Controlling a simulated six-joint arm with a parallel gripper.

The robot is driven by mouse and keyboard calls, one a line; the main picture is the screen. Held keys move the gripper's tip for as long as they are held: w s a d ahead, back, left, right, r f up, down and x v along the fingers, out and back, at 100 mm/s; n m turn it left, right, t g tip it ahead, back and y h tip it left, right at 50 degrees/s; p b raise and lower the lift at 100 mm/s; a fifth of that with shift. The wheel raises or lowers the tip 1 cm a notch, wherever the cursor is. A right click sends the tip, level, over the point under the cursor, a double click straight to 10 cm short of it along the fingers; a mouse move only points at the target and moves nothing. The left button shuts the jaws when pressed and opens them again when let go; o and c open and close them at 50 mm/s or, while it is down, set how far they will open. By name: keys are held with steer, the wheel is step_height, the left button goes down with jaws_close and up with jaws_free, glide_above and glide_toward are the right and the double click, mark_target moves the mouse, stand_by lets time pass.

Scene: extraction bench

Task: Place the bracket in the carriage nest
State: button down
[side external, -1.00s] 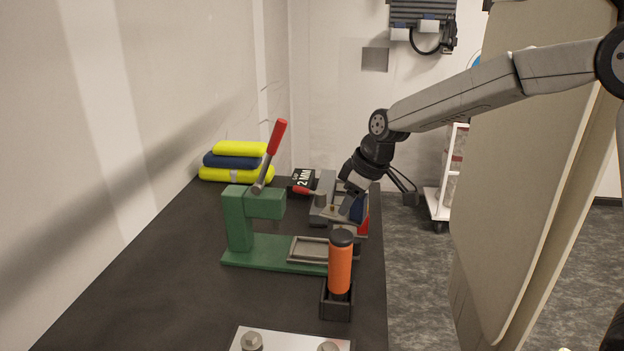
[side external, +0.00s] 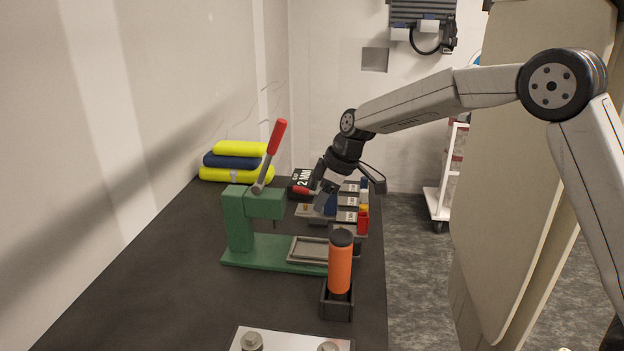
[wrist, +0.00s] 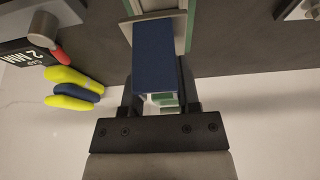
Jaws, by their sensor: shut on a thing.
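My gripper (side external: 326,200) is shut on a blue block-like piece, which I take to be the bracket (side external: 331,206). In the wrist view the bracket (wrist: 154,55) sits between the two fingers of my gripper (wrist: 160,98) and extends past them. The carriage nest (side external: 297,252) is a shallow grey framed tray on the green press base (side external: 250,250). In the side view my gripper is above and behind the nest, apart from it. In the wrist view the bracket covers much of the grey nest frame (wrist: 127,32).
The green press (side external: 238,222) has a raised red-handled lever (side external: 276,137). An orange cylinder (side external: 340,268) stands in a black holder in front. A red-handled fixture (side external: 302,190) and a rack with coloured pieces (side external: 363,214) are near my gripper.

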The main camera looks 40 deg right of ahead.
steer(key=shift+w+a, duration=0.1)
steer(key=shift+w, duration=0.05)
steer(key=shift+f, duration=0.1)
glide_toward(313, 249)
steer(key=shift+x, duration=2.7)
steer(key=shift+a+f, duration=0.1)
steer(key=shift+f, duration=0.05)
steer(key=shift+c, duration=1.6)
jaws_free()
steer(key=v, duration=1.2)
